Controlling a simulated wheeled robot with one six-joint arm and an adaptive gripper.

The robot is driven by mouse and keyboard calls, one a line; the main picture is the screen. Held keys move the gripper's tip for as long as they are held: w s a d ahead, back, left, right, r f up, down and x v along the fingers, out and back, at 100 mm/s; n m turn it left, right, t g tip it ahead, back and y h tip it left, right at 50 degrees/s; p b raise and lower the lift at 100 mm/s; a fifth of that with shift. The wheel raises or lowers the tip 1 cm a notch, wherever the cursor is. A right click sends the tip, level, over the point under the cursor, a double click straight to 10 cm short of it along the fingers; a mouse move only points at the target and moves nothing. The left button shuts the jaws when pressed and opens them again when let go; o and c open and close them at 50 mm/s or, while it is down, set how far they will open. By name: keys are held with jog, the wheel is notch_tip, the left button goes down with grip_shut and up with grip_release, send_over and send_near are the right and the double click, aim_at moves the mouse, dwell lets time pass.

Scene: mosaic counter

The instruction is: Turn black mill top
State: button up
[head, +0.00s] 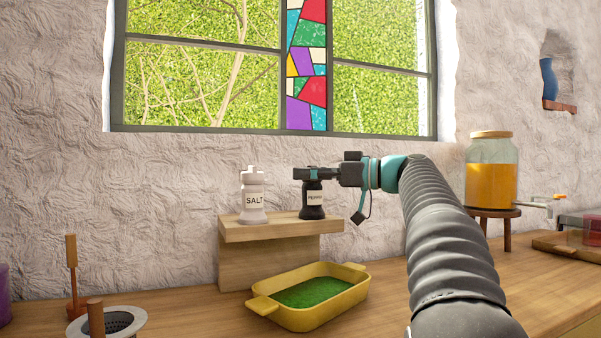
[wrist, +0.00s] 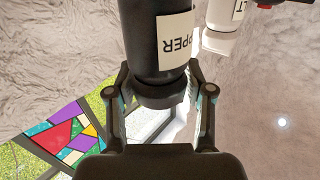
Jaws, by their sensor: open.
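The black pepper mill (head: 313,203) stands upright on a small wooden shelf (head: 285,229), with a white label on its body. Its top is mostly hidden behind my gripper in the head view. My gripper (head: 307,174) is at the height of the mill's top, level with it. In the wrist view the black mill (wrist: 155,45) appears upside down, and its top end lies between the two fingers of my gripper (wrist: 160,100). The fingers are open, one on each side of the top, with gaps visible. A white salt mill (head: 253,197) stands to the left.
A yellow dish (head: 312,314) with green contents sits on the counter below the shelf. A jar of orange liquid (head: 491,182) stands on a stool at the right. A window (head: 205,85) is behind. The salt mill also shows in the wrist view (wrist: 219,42).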

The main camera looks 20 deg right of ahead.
jog(key=shift+x, duration=0.9)
grip_shut()
